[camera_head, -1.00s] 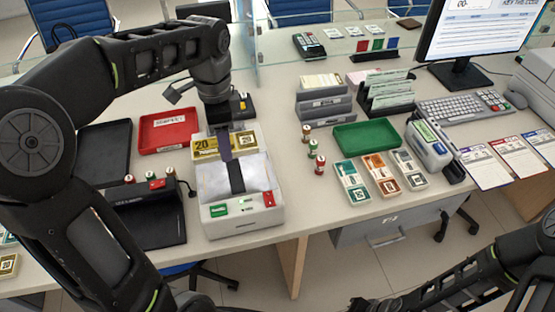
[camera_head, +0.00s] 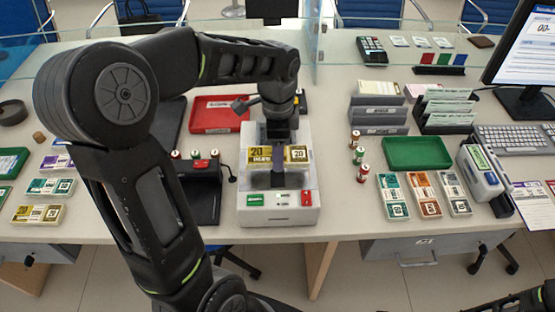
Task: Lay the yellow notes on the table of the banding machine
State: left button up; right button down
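The yellow notes (camera_head: 260,156), a bundle marked 20, are held across my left gripper (camera_head: 278,158), which points down from the arm coming in from the left. A grey finger crosses the bundle's middle. The banding machine (camera_head: 252,215) is a white box with a green and a red button on its front and a dark strip on top. The notes are over the rear part of its top; I cannot tell whether they touch it. Only a dark part of my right arm shows at the bottom right corner; its gripper is out of view.
A red tray (camera_head: 220,115) lies behind left of the machine, and a black device (camera_head: 200,190) stands close on its left. A green tray (camera_head: 417,152) and several note bundles (camera_head: 425,193) lie to the right. Another yellow bundle (camera_head: 38,214) lies far left.

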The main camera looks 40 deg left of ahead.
pick_arm(q)
jog(key=shift+f, duration=1.9)
jog(key=shift+f, duration=0.2)
jog(key=o, duration=1.4)
jog(key=shift+o, duration=0.2)
jog(key=shift+r, duration=0.2)
notch_tip(320, 180, up, 12)
jog(key=shift+r, duration=0.1)
